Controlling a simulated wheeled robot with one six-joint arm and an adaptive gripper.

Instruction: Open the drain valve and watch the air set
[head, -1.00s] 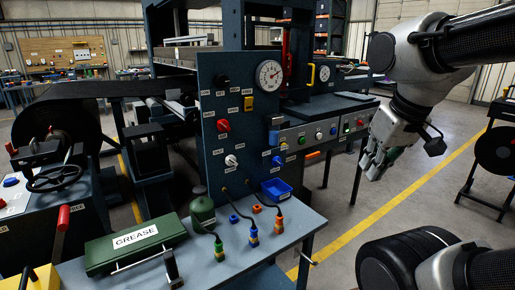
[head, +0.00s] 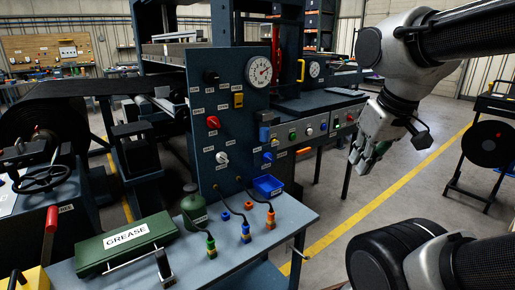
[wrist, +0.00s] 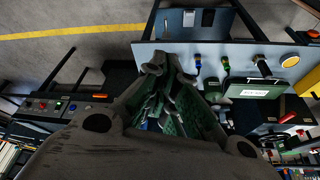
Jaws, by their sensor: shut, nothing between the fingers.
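A dark blue upright panel (head: 230,130) stands left of centre in the head view. It carries a round white-faced gauge (head: 258,70), a black knob (head: 211,77), a yellow part (head: 238,99), a red knob (head: 213,122), a white knob (head: 221,157) and a blue knob (head: 267,156). The labels are too small to read, so I cannot tell which is the drain valve. The gauge needle is too small to read surely. My gripper (head: 362,160) is shut and empty, hanging in the air right of the panel, apart from it. Its fingers fill the middle of the wrist view.
A bench (head: 235,255) below the panel holds a green GREASE box (head: 125,243), a green can (head: 193,207), several coloured fittings with hoses and a blue bin (head: 268,186). A button console (head: 310,131) stands behind. Floor right of the bench is clear, with a yellow line (head: 385,210).

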